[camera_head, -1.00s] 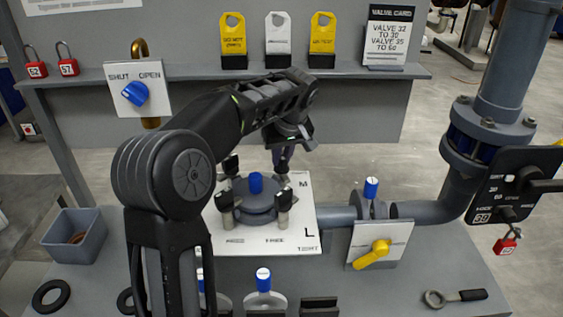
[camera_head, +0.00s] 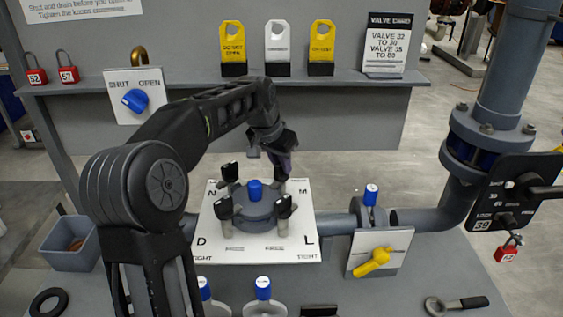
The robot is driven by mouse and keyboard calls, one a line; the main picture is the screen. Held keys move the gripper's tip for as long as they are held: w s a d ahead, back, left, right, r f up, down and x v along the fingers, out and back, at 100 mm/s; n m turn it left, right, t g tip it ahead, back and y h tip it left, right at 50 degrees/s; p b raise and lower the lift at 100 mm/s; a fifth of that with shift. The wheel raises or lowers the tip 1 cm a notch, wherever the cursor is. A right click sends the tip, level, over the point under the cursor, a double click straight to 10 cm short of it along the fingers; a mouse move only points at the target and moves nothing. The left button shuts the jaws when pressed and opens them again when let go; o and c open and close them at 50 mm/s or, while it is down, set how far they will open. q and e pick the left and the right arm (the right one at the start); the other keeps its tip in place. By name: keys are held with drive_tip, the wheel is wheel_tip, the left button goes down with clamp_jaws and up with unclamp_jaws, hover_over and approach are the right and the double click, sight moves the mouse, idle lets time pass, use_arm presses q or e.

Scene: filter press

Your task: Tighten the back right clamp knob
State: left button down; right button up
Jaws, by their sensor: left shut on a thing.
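The filter press (camera_head: 253,207) is a round grey body with a blue cap, on a white plate (camera_head: 268,243) lettered N, M, D and L. Black clamp knobs stand around it: back left (camera_head: 229,172), front left (camera_head: 224,208) and front right (camera_head: 284,206). My left gripper (camera_head: 281,174) points down at the back right corner, beside the letter M. It is shut on the back right clamp knob, which is mostly hidden by the fingers. How far that knob is turned cannot be told. My right gripper is out of view.
A yellow-handled valve (camera_head: 373,262) and grey pipe (camera_head: 430,217) lie to the right. A grey bin (camera_head: 72,248) is at the left, a wrench (camera_head: 455,304) at front right. A shelf (camera_head: 190,88) with tags runs behind.

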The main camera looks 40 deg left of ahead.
sight(274, 182)
use_arm(q)
drive_tip(key=shift+m+h, duration=0.4)
drive_tip(key=shift+m, duration=0.6)
drive_tip(key=c, duration=1.4)
unclamp_jaws()
drive_tip(key=shift+o, duration=0.2)
drive_tip(key=shift+r, duration=0.1)
drive_tip(key=v, duration=0.7)
drive_tip(key=shift+r+b, duration=0.3)
drive_tip(key=shift+s, duration=0.15)
